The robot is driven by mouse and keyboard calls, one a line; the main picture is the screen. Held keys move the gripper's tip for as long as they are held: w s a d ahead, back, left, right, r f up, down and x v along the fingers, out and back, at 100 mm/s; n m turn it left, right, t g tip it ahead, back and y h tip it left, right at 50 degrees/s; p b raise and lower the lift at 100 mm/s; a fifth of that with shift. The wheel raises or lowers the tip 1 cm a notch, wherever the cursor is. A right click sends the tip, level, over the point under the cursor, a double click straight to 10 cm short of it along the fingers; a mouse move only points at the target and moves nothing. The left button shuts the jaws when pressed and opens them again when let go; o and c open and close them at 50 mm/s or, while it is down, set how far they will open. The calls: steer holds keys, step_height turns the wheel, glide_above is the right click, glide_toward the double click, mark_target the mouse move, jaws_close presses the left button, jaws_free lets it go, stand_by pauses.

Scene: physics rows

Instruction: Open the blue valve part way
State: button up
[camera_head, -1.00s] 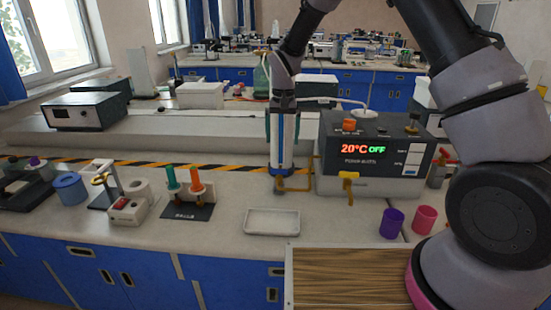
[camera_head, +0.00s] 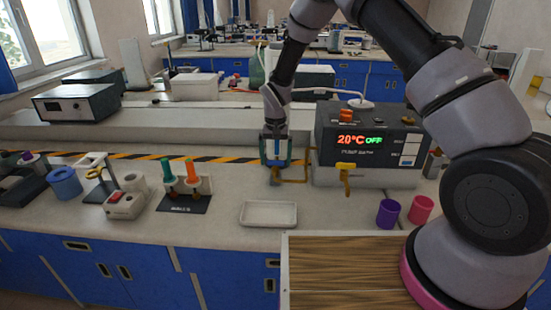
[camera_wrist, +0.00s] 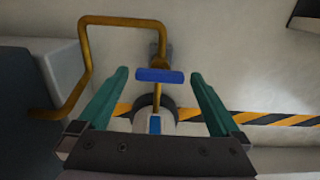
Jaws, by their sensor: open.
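The blue valve handle is a short flat bar (camera_wrist: 160,75) on a brass pipe, seen crosswise in the wrist view. My gripper (camera_wrist: 159,82) is open, with one green finger on each side of the bar. Gaps show between the bar and both fingers. In the head view my gripper (camera_head: 275,162) points down over the valve fitting, and its fingers hide most of the handle. The brass pipe (camera_wrist: 83,65) bends around to the left in the wrist view. A white cylinder with a blue stripe (camera_wrist: 155,122) shows between the fingers.
A white tray (camera_head: 268,214) lies in front. Purple (camera_head: 388,212) and pink (camera_head: 421,209) cups stand at the right. A rack with green and orange handles (camera_head: 184,203) is left.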

steer(key=c, duration=1.2)
steer(key=shift+c, duration=0.2)
steer(key=shift+n, duration=0.4)
steer(key=n, duration=0.8)
